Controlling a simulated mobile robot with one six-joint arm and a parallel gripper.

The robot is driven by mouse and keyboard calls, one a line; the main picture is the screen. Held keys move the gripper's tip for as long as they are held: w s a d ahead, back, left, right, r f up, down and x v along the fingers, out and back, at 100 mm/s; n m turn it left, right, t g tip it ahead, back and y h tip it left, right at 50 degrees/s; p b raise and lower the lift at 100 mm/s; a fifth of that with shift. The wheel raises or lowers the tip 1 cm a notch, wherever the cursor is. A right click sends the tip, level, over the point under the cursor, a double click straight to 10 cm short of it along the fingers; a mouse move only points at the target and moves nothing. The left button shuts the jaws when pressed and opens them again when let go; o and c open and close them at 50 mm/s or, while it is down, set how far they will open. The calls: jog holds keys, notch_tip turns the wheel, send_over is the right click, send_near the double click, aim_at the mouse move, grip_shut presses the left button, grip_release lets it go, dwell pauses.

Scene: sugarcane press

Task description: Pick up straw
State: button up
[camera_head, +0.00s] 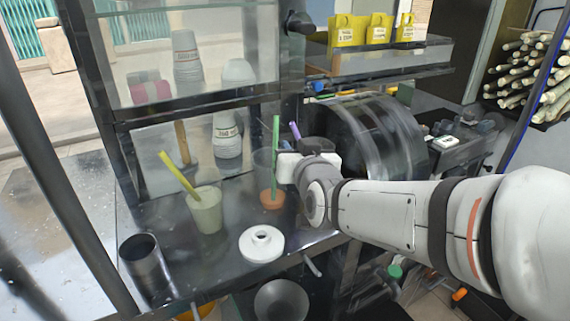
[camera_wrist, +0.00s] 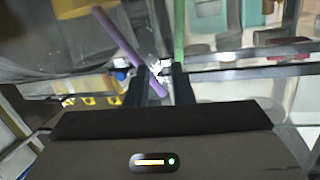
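A green straw (camera_head: 276,155) stands upright in a clear holder with an orange-brown bottom (camera_head: 271,200) on the counter. A purple straw (camera_head: 295,131) leans beside it, partly hidden by my gripper. My gripper (camera_head: 284,167) is at the straws in the head view; its fingertips are hard to make out there. In the wrist view my gripper (camera_wrist: 159,85) has its two dark fingers apart. The purple straw (camera_wrist: 122,42) slants down to the gap between them, and the green straw (camera_wrist: 179,35) passes by the right finger. Neither straw is visibly clamped.
A pale cup (camera_head: 205,213) with a yellow straw (camera_head: 179,175) stands left of the holder. A white lid-like disc (camera_head: 261,244) and a dark metal cup (camera_head: 145,262) are near the counter's front. A large metal drum (camera_head: 372,135) stands behind my arm. Stacked cups (camera_head: 227,135) stand behind.

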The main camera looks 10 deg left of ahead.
aim_at(276, 134)
jog(key=shift+a+r+t+y+b, duration=0.2)
jog(key=shift+a+t, duration=0.2)
jog(key=shift+a, duration=0.2)
jog(key=shift+a+r+t+y+b, duration=0.15)
jog(key=shift+a+t, duration=0.25)
jog(key=shift+a, duration=0.2)
jog(key=shift+p+x, duration=0.5)
jog(key=shift+x, duration=3.45)
jog(key=shift+f, duration=0.15)
jog(key=shift+s, duration=0.1)
grip_shut()
